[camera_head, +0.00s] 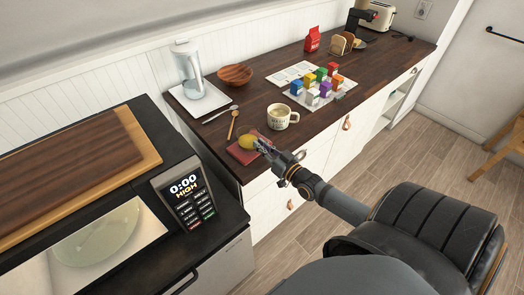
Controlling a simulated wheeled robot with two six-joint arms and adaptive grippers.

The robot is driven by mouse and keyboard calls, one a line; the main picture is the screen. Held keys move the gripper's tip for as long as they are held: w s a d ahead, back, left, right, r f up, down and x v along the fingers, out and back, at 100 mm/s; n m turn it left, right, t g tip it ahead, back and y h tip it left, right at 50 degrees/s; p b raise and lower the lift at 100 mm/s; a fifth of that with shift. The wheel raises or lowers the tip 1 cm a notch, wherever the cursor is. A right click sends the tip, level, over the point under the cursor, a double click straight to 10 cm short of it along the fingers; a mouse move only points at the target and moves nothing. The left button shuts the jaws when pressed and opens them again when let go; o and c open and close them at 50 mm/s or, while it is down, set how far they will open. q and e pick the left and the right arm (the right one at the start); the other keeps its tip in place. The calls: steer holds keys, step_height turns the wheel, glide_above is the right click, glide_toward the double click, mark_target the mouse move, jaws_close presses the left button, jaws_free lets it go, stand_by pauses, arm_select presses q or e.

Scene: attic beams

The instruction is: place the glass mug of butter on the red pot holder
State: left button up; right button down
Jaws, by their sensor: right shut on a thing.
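The red pot holder (239,156) lies flat near the front edge of the dark wooden counter, partly hidden. A small yellow thing (247,141), which looks like the glass mug of butter, is over the pot holder in the picture. Its glass is too small to make out. My right gripper (261,146) is shut on it from the right and hides part of it. I cannot tell whether the mug touches the pot holder or is held just above it. My left gripper is not in view.
A cream mug (281,116) stands close behind my right gripper. A wooden spoon (232,124) and a metal spoon (219,114) lie behind the pot holder. A tray of several coloured boxes (318,89) is farther back. A black appliance (188,200) stands left.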

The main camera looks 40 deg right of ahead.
steer(key=shift+s, duration=0.1)
steer(key=c, duration=1.4)
jaws_free()
steer(key=shift+s+p, duration=0.3)
steer(key=shift+s, duration=0.1)
steer(key=s+p, duration=0.1)
steer(key=s, duration=0.2)
steer(key=s+p, duration=0.1)
steer(key=s, duration=0.3)
steer(key=s+d, duration=0.1)
steer(key=s, duration=0.3)
steer(key=shift+s+d+p, duration=0.1)
steer(key=shift+p, duration=0.3)
